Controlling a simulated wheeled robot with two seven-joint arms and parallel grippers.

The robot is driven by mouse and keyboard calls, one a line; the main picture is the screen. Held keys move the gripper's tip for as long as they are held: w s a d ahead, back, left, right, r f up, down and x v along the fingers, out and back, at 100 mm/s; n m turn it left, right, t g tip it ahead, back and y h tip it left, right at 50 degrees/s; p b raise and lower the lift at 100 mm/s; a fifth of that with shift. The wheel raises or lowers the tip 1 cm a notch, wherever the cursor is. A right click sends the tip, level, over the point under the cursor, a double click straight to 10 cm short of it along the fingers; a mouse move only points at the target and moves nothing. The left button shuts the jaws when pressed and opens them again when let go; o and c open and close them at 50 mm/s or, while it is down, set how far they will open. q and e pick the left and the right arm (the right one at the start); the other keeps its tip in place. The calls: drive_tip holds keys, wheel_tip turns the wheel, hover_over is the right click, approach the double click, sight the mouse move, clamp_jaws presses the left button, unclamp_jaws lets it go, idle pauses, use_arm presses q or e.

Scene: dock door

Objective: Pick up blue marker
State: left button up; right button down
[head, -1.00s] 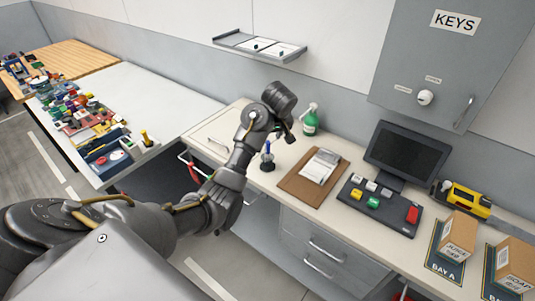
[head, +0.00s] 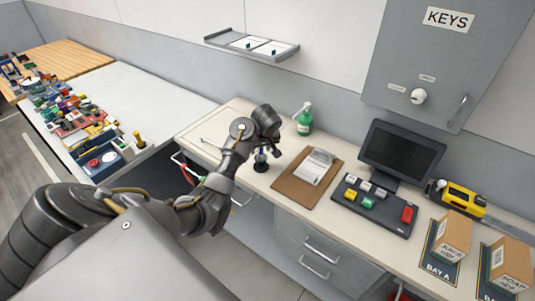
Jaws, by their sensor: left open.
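The blue marker (head: 261,155) stands upright in a small dark round holder (head: 260,167) on the cream counter, left of the brown clipboard. Its upper part is partly hidden by my left arm. My left gripper (head: 277,153) is open and empty. In the picture its fingers are just right of the marker, pointing down. I cannot tell the exact gap between them. My right gripper is not in view.
A green pump bottle (head: 305,122) stands behind the gripper. A clipboard (head: 303,188) with paper, a button panel (head: 375,205) and a dark monitor (head: 402,150) are to the right. A wall shelf (head: 252,44) hangs above. The counter's left end is mostly bare.

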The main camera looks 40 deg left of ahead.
use_arm(q)
drive_tip(key=shift+a+f, duration=0.25)
drive_tip(key=shift+f, duration=0.1)
drive_tip(key=shift+s+d+r, duration=0.1)
drive_tip(key=shift+r, duration=0.05)
drive_tip(key=shift+c, duration=0.4)
clamp_jaws()
